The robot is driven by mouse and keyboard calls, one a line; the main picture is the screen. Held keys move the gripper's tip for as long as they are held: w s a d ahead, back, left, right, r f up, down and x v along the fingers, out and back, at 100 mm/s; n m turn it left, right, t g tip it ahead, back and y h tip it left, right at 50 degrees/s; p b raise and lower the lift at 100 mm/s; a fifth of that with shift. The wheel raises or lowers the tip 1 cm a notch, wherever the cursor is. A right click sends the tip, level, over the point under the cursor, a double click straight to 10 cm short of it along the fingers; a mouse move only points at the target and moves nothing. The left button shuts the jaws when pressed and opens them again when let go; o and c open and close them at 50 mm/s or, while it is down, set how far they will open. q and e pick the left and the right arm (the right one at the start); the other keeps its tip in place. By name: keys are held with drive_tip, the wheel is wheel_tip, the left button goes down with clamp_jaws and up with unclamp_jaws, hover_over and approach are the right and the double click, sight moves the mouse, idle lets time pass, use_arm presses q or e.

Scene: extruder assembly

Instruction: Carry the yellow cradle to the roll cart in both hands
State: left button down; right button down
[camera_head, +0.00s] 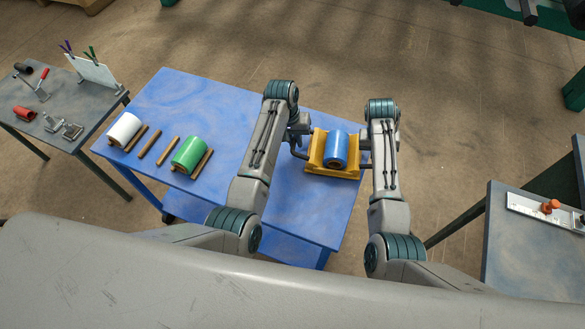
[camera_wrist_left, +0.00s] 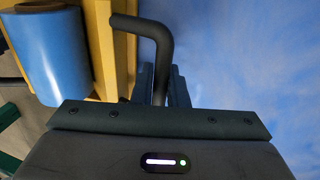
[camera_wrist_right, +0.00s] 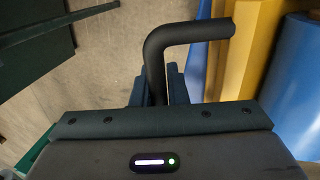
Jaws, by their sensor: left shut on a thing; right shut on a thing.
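The yellow cradle (camera_head: 318,153) is at the right end of the blue table in the head view, with a blue roll (camera_head: 336,147) lying in it. A dark bent handle stands out on each side of it. My left gripper (camera_wrist_left: 162,88) is shut on the left handle (camera_wrist_left: 150,27). My right gripper (camera_wrist_right: 160,88) is shut on the right handle (camera_wrist_right: 190,36). In the head view my left gripper (camera_head: 299,140) is at the cradle's left side; the right arm partly hides its own gripper. I cannot tell whether the cradle touches the tabletop.
The blue table (camera_head: 290,225) also bears a white roll (camera_head: 124,129), a green roll (camera_head: 189,155) and several wooden bars. A grey bench (camera_head: 95,115) with tools stands left. Another grey table (camera_head: 520,255) stands right. Open floor (camera_head: 450,120) lies beyond.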

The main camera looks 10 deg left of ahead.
use_arm(q)
drive_tip(key=shift+f+b, duration=0.45)
drive_tip(key=shift+f, duration=0.1)
use_arm(e)
drive_tip(key=shift+f, duration=0.6)
use_arm(q)
drive_tip(key=c, duration=1.4)
unclamp_jaws()
drive_tip(key=shift+c, duration=0.2)
use_arm(e)
drive_tip(key=c, duration=1.4)
unclamp_jaws()
drive_tip(key=shift+r, duration=0.1)
drive_tip(key=shift+c, duration=0.2)
use_arm(q)
drive_tip(key=shift+r, duration=0.1)
wheel_tip(320, 180, up, 12)
drive_tip(key=a, duration=0.2)
use_arm(e)
drive_tip(key=v, duration=1.2)
use_arm(q)
drive_tip(key=shift+a, duration=0.1)
